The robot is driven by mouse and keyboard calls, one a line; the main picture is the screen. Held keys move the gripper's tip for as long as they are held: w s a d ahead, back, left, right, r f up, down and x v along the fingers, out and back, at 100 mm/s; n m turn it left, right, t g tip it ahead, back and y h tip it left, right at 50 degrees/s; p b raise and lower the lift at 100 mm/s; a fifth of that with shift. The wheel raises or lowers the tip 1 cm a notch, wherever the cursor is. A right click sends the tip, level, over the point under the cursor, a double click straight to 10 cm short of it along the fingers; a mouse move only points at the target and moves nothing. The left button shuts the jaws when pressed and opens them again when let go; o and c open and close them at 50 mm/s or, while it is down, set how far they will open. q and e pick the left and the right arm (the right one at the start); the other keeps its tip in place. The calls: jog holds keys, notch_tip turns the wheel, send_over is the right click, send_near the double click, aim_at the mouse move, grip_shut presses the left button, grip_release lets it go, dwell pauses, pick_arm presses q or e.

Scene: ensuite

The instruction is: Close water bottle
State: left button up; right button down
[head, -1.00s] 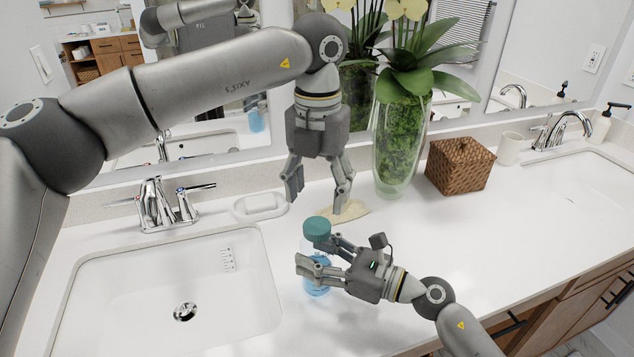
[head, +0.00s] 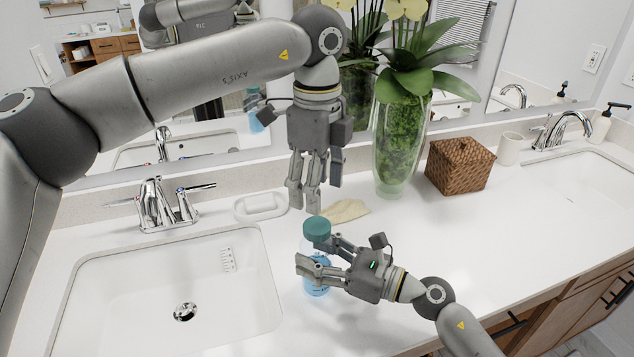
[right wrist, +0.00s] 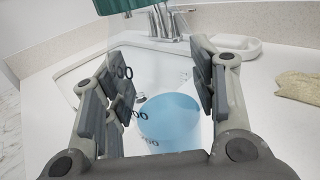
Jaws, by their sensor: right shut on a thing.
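The water bottle (head: 318,289) is clear with blue liquid in its lower part. It stands upright on the counter, right of the left sink. Its teal cap (head: 317,230) is at the bottle's top; I cannot tell if it is screwed down. My right gripper (head: 316,256) is shut on the bottle from the right, below the cap. The right wrist view shows the bottle's clear, marked wall (right wrist: 160,118) between the fingers, with the cap (right wrist: 145,8) cut off at the top. My left gripper (head: 308,205) hangs above the cap, fingers down, holding nothing visible; its opening is unclear edge-on.
The left sink (head: 190,285) and its faucet (head: 165,205) are at left. A soap dish (head: 261,206) and a tan cloth (head: 346,211) lie behind the bottle. A glass vase of orchids (head: 398,150) and a wicker box (head: 461,166) stand farther right. The counter's right front is clear.

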aim_at(317, 225)
pick_arm(q)
jog(key=shift+f, duration=0.1)
dwell(0.3)
jog(key=shift+f, duration=3.9)
jog(key=shift+c, duration=0.4)
